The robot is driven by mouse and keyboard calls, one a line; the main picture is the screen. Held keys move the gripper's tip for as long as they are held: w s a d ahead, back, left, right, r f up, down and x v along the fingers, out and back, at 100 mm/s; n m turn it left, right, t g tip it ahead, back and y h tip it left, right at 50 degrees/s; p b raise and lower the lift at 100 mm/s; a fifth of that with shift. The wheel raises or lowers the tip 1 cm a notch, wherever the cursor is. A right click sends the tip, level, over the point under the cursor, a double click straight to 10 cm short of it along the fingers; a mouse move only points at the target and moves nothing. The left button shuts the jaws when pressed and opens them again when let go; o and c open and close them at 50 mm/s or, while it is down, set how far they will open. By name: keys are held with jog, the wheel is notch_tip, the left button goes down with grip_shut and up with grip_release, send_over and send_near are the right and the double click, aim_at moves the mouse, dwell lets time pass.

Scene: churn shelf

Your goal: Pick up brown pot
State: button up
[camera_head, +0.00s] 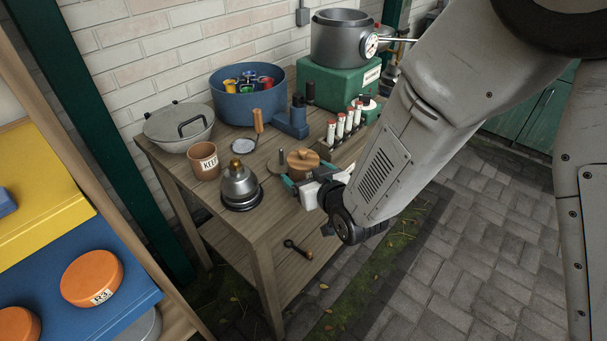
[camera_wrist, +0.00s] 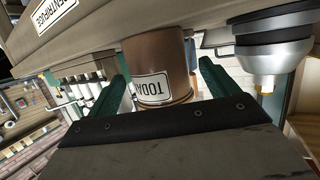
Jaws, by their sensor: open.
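A brown pot (camera_wrist: 165,52) with a white label reading "TODA…" stands between the two green fingers of my gripper (camera_wrist: 163,74) in the wrist view. The fingers are open, one on each side of it; whether either touches it I cannot tell. In the head view a brown pot with a wooden lid (camera_head: 302,157) is at my gripper (camera_head: 303,170), at the table's right edge, partly hidden by the gripper. Another brown pot (camera_head: 204,161), labelled "KEE…", stands open farther left on the table, away from my gripper.
A grey metal vessel on a black base (camera_head: 240,187) stands left of the gripper and shows close by in the wrist view (camera_wrist: 268,55). A rack of white tubes (camera_head: 345,128) stands behind. A blue tub (camera_head: 247,103) and lidded pan (camera_head: 178,128) fill the back.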

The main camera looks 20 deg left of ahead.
jog(key=shift+x, duration=1.45)
jog(key=shift+d, duration=0.1)
jog(key=c, duration=1.2)
jog(key=shift+c, duration=0.3)
jog(key=shift+r, duration=0.15)
